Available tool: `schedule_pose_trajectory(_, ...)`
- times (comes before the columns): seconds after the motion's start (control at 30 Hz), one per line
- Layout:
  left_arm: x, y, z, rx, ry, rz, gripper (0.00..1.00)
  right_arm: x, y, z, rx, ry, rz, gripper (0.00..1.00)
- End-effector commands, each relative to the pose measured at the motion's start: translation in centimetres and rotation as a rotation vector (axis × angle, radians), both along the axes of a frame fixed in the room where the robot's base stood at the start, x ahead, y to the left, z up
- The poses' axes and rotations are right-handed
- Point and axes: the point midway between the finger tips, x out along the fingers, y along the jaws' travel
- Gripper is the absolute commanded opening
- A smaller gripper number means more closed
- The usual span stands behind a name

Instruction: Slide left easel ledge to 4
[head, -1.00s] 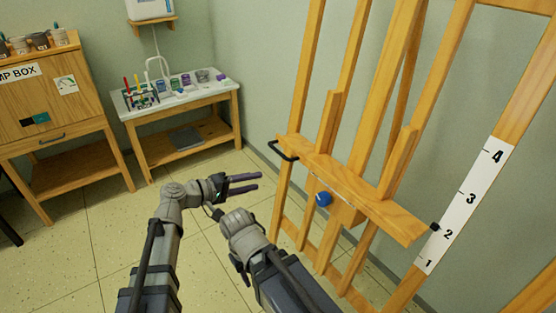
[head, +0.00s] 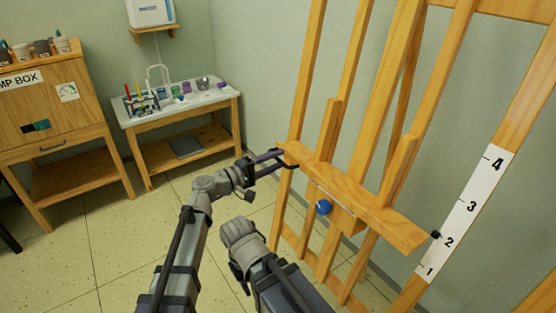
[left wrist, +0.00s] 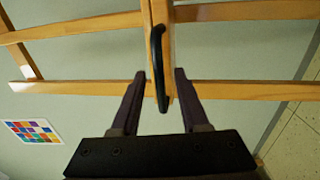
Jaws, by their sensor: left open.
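The easel ledge (head: 365,195) is a wooden bar across the easel, with a blue knob (head: 323,206) below it. A black pointer (head: 435,234) at its right end is beside the 2 on the white scale (head: 465,213). A black handle (head: 289,159) is on the ledge's left end. My left gripper (head: 282,160) is open at this handle. In the left wrist view, the handle (left wrist: 157,60) runs between the two spread fingers, with a gap visible on each side. My right arm shows low in the middle, but its gripper cannot be made out.
Easel posts (head: 400,70) rise behind and beside the ledge. A white-topped side table (head: 205,98) with jars stands at the back left. A wooden cabinet (head: 60,110) is at the far left. The floor between is clear.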

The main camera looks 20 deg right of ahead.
Motion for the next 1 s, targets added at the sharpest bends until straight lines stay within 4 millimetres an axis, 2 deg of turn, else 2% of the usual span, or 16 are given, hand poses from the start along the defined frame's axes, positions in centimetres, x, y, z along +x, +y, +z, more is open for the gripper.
schedule_pose_trajectory(0.13,0.31,-0.79,-0.01,0.000,0.000,0.000,0.45,0.00,0.00,0.00,0.000,0.000,0.000,0.45)
schedule_pose_trajectory(0.43,0.29,-0.89,-0.01,0.000,0.000,0.000,0.44,0.00,0.00,0.00,0.000,0.000,0.000,0.45)
schedule_pose_trajectory(0.8,0.31,-0.88,-0.01,0.000,0.000,0.000,0.02,0.00,0.00,0.00,0.000,0.000,0.000,0.45)
schedule_pose_trajectory(1.0,0.30,-0.87,-0.01,0.000,0.000,0.000,0.00,0.00,0.00,0.00,0.000,0.000,0.000,0.45)
